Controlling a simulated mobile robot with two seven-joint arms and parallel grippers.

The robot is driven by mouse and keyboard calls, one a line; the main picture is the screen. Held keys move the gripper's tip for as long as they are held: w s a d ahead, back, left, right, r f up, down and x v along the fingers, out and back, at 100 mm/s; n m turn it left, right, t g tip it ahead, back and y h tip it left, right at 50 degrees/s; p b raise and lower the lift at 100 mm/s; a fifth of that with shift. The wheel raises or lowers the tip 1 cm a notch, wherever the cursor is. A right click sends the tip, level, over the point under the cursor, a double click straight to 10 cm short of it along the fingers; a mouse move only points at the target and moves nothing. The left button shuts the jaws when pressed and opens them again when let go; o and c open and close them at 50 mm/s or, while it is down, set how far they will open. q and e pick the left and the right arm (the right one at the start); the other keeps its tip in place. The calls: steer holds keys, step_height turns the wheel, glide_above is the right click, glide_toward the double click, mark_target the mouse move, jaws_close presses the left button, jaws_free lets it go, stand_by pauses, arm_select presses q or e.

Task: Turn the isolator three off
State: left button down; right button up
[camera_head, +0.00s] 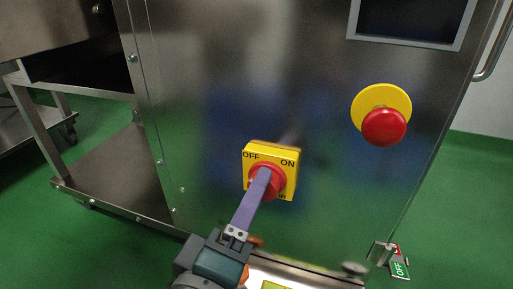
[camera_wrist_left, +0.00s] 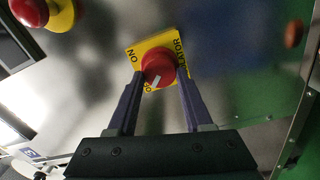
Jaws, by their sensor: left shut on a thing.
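The isolator is a yellow plate (camera_head: 289,180) with a red round knob (camera_head: 283,182) on the steel cabinet front. In the head view OFF is at its top left and ON at its top right; the lower lettering is partly hidden. My left gripper (camera_head: 262,178) reaches up from below, its purple fingers at the knob. In the left wrist view the knob (camera_wrist_left: 158,66) sits between the two fingers (camera_wrist_left: 159,80), shut on it. A white mark on the knob points down-left, toward partly hidden lettering beginning with O. My right gripper is not in view.
A red emergency button (camera_head: 384,127) on a yellow disc is up right of the isolator, below a dark screen (camera_head: 412,18). A steel frame (camera_head: 105,185) stands left on the green floor.

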arm_select(q)
steer(key=shift+c, duration=1.5)
jaws_free()
steer(key=shift+s, duration=0.1)
steer(key=p+v, duration=0.4)
steer(key=v, duration=0.6)
